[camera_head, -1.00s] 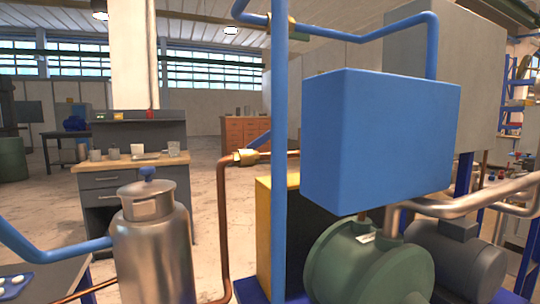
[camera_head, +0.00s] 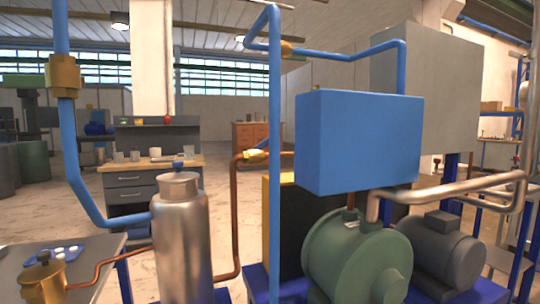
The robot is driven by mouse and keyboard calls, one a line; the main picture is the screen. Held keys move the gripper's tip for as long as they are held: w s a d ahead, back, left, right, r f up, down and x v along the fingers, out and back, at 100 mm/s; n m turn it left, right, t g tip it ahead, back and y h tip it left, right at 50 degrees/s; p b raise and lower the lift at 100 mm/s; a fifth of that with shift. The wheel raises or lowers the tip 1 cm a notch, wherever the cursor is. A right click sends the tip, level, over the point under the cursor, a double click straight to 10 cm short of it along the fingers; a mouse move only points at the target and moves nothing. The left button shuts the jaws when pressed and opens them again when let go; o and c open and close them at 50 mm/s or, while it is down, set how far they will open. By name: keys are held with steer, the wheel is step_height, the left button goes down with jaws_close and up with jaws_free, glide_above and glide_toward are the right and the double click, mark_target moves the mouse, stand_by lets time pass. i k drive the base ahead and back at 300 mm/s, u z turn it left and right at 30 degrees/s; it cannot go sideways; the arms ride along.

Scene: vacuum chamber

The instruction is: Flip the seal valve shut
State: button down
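A brass valve body (camera_head: 252,154) sits on the copper pipe, just left of the upright blue pipe. A blue lever (camera_head: 261,145) slants up to the right from it and is partly hidden behind the blue pipe. It looks like the seal valve, but no label shows this. My gripper is not in view.
A blue box (camera_head: 357,142) hangs above a green round pump (camera_head: 357,255) and a grey motor (camera_head: 446,250). A brass fitting (camera_head: 63,76) is on the left blue pipe. A brass pot (camera_head: 43,276) stands at lower left. Open floor shows behind.

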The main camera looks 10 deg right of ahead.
mark_target(262, 144)
steer(key=z, duration=0.65)
steer(key=k, duration=0.6)
steer(key=u, duration=0.8)
steer(key=i, duration=1)
